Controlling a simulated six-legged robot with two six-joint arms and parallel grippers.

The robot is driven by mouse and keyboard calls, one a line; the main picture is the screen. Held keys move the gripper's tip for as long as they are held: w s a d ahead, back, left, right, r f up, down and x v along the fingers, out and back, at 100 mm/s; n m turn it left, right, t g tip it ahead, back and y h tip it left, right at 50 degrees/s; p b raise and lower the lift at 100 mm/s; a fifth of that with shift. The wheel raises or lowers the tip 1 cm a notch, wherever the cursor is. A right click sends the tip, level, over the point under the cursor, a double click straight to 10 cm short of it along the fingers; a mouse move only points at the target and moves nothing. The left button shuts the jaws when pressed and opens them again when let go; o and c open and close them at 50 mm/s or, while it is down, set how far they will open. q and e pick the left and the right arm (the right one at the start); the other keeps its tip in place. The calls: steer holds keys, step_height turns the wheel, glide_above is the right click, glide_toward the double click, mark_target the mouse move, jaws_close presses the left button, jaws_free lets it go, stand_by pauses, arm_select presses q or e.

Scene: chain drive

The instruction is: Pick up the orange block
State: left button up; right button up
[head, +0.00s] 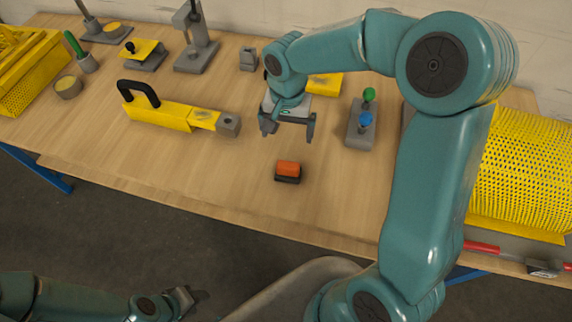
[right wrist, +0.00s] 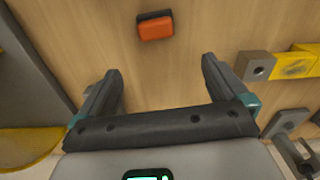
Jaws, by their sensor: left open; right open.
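The orange block (head: 288,168) sits on a dark base on the wooden table, near the table's front edge. It also shows in the right wrist view (right wrist: 156,28), at the top and beyond the fingertips. My right gripper (head: 289,132) is open and empty above the table, behind the block in the head view and apart from it. In the right wrist view its two fingers (right wrist: 160,82) are spread wide. My left gripper (head: 188,298) is low at the bottom left, in front of the table and away from the block.
A yellow tool with a black handle (head: 160,116) lies left of the block. A yellow mesh guard (head: 525,170) fills the right side. The wood around the block is clear.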

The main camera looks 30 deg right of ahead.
mark_target(288, 163)
steer(key=f, duration=1)
steer(key=shift+s+a, duration=0.25)
steer(key=shift+a, duration=0.05)
steer(key=shift+a+f, duration=0.1)
steer(key=shift+f, duration=0.1)
steer(key=shift+s+f+p, duration=0.15)
steer(key=shift+f+p, duration=0.05)
steer(key=shift+p, duration=0.15)
steer(key=f, duration=0.4)
steer(key=shift+s+d+p, duration=0.15)
steer(key=shift+d+p, duration=0.15)
steer(key=shift+p, duration=0.1)
steer(key=shift+a+f, duration=0.15)
steer(key=shift+f, duration=0.35)
steer(key=shift+c, duration=0.3)
steer(key=c, duration=1.1)
